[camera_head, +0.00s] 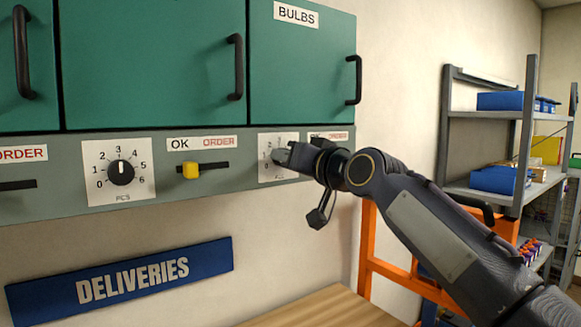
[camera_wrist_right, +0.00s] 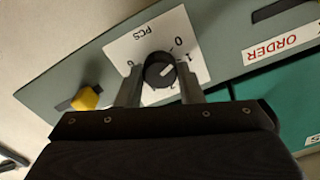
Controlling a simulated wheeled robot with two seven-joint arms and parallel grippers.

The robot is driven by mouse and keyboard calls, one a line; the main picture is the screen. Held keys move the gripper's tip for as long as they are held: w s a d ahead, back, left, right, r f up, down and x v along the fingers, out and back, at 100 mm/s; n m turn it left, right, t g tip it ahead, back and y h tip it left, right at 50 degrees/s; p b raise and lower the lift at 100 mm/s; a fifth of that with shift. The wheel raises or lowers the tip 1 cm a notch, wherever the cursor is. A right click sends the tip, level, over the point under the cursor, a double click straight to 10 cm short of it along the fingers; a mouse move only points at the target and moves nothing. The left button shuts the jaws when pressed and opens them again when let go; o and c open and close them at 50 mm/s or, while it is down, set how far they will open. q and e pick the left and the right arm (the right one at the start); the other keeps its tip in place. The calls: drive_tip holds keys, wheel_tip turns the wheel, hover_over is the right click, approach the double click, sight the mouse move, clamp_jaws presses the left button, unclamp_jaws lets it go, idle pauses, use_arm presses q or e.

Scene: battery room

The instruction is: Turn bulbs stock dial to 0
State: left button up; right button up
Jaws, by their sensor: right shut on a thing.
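The bulbs stock dial is on a white plate (camera_head: 267,142) on the grey panel below the green cabinet labelled BULBS (camera_head: 297,14). In the head view my right gripper (camera_head: 284,156) covers its knob. In the right wrist view the black knob (camera_wrist_right: 158,70) sits between the two fingers of my right gripper (camera_wrist_right: 160,84), which is shut on it. The white pointer line on the knob points roughly toward the 1, beside the 0 on the plate. Some numbers are hidden by the fingers. My left gripper is not in view.
A second dial (camera_head: 121,172) points near 3 on the panel to the left. A yellow slider (camera_head: 190,170) is between the dials. Black cabinet handles (camera_head: 354,80) stick out above. A blue DELIVERIES sign (camera_head: 120,280), a wooden table top (camera_head: 325,308) and an orange frame (camera_head: 367,250) are below.

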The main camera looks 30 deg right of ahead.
drive_tip(key=shift+f+n+b, duration=0.2)
drive_tip(key=shift+n+b, duration=0.1)
drive_tip(key=shift+n, duration=0.5)
drive_tip(key=o, duration=1)
drive_tip(key=shift+r, duration=0.1)
drive_tip(key=shift+c, duration=0.2)
drive_tip(key=s+b, duration=0.2)
drive_tip(key=s, duration=0.5)
drive_tip(key=shift+s+d, duration=0.3)
drive_tip(key=shift+s, duration=0.1)
